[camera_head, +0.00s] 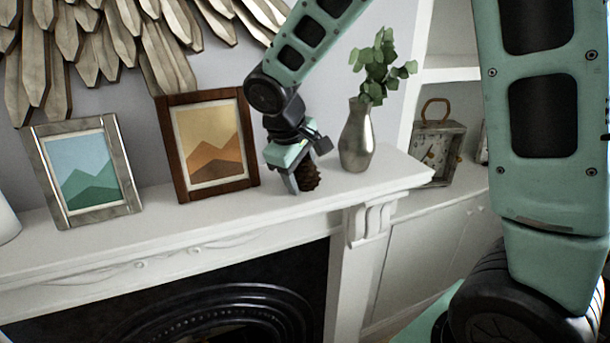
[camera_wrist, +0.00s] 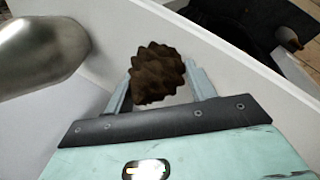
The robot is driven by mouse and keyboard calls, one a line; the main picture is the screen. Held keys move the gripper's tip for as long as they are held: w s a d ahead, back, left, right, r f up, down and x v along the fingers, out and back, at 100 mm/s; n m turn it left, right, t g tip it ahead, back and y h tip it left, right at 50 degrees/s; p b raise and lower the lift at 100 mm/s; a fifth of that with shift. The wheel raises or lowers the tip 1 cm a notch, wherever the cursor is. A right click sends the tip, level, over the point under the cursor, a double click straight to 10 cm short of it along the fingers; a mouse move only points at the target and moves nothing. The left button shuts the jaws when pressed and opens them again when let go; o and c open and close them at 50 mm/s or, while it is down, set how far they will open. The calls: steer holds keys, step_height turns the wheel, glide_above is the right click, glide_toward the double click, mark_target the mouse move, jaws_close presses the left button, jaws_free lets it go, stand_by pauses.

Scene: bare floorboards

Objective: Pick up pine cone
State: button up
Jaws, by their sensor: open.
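The pine cone (camera_head: 308,176) is dark brown and stands on the white mantel, between the wooden-framed picture and the metal vase. My gripper (camera_head: 303,186) is over it from above, with a finger in front of the cone in the head view. In the wrist view the pine cone (camera_wrist: 158,74) lies between the two fingers of my gripper (camera_wrist: 160,82), which are open on either side of it. I cannot tell whether either finger touches it. The cone's lower part is partly hidden by the fingers in the head view.
The mantel (camera_head: 370,185) also holds a silver vase (camera_head: 357,140) with green leaves close to the right, a brown-framed picture (camera_head: 183,195) to the left, and a grey-framed picture (camera_head: 60,216) farther left. A lantern-like clock (camera_head: 437,150) stands on a shelf at right.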

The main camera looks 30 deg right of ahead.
steer(key=c, duration=0.6)
step_height(320, 180, up, 10)
steer(key=shift+r+b, duration=0.1)
steer(key=shift+b, duration=1.05)
